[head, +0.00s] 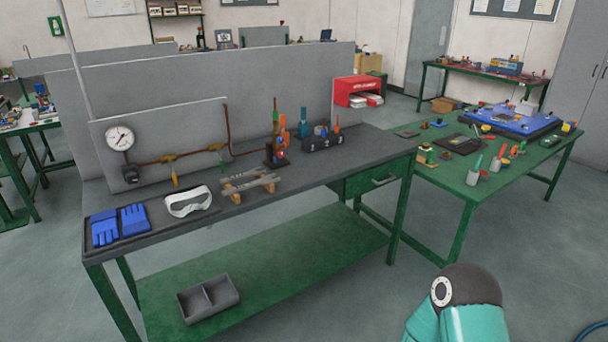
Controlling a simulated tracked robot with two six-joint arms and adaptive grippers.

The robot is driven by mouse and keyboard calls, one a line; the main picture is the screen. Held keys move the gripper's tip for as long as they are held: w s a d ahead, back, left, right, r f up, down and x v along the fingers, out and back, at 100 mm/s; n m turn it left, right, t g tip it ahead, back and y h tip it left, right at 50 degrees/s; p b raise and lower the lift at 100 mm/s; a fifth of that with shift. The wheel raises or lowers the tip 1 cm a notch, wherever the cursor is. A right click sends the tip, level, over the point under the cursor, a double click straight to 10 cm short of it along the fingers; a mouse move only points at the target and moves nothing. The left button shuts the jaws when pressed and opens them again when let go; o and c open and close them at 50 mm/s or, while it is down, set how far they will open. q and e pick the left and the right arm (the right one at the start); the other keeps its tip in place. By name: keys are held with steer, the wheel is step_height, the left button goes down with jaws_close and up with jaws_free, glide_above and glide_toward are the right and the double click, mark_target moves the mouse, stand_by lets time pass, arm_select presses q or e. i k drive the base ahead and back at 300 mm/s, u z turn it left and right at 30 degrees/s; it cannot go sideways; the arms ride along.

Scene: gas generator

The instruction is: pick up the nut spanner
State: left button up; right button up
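Grey metal bar-like tools (248,183), which look like spanners, lie across a small wooden rack (230,191) on the dark top of the workbench (315,171). They are too small in the head view to tell which one is the nut spanner. Neither of my grippers is in view. Only a teal and dark link of one of my arms shows at the bottom right, well apart from the bench.
White goggles (188,203) and blue gloves (122,225) lie left of the rack. A gauge (120,138) and copper pipework stand behind. A dark toolbox (323,140) sits to the right. A grey divided bin (208,299) is on the lower shelf. Floor in front is clear.

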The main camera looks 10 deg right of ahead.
mark_target(267, 180)
steer(key=z, duration=0.6)
steer(key=i, duration=1.85)
steer(key=u, duration=0.2)
